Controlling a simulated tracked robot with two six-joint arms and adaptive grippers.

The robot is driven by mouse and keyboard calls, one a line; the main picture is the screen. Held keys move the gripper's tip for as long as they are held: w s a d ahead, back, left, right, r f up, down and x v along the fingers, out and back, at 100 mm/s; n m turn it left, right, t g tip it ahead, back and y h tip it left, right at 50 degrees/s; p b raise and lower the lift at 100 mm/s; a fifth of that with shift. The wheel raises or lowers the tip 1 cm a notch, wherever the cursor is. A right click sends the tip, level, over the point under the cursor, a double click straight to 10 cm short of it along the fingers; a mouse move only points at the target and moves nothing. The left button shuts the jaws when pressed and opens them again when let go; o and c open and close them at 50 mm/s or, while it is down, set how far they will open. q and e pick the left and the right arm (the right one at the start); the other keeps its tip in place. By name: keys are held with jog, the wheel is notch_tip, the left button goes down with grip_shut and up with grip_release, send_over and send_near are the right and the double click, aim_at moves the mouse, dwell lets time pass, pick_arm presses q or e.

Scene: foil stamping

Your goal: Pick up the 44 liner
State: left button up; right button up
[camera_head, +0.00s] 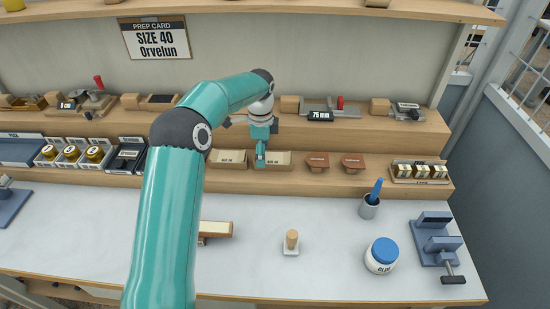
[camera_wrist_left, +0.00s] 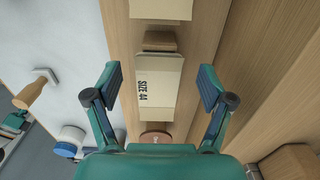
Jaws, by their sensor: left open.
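A pale, cream-coloured piece marked SIZE 44 (camera_wrist_left: 158,92) lies on the wooden step, with a brown block (camera_wrist_left: 160,41) at its upper end in the left wrist view. In the head view it is the right one of two pale pieces (camera_head: 281,158), partly behind my gripper. My left gripper (camera_wrist_left: 159,88) is open and empty, with one finger on each side of the SIZE 44 piece in the wrist view. In the head view the gripper (camera_head: 261,155) hangs over the shelf; whether it touches anything is unclear. My right gripper is not in view.
Another pale piece (camera_head: 230,158) lies to the left and brown pieces (camera_head: 317,162) to the right on the same step. A riser stands behind. On the white bench are a wooden-handled stamp (camera_head: 291,241), a glue jar (camera_head: 381,256), a brush cup (camera_head: 369,207) and a blue vise (camera_head: 435,240).

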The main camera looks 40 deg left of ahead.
pick_arm(q)
jog(key=shift+f, duration=0.2)
dwell(0.6)
jog(key=c, duration=0.9)
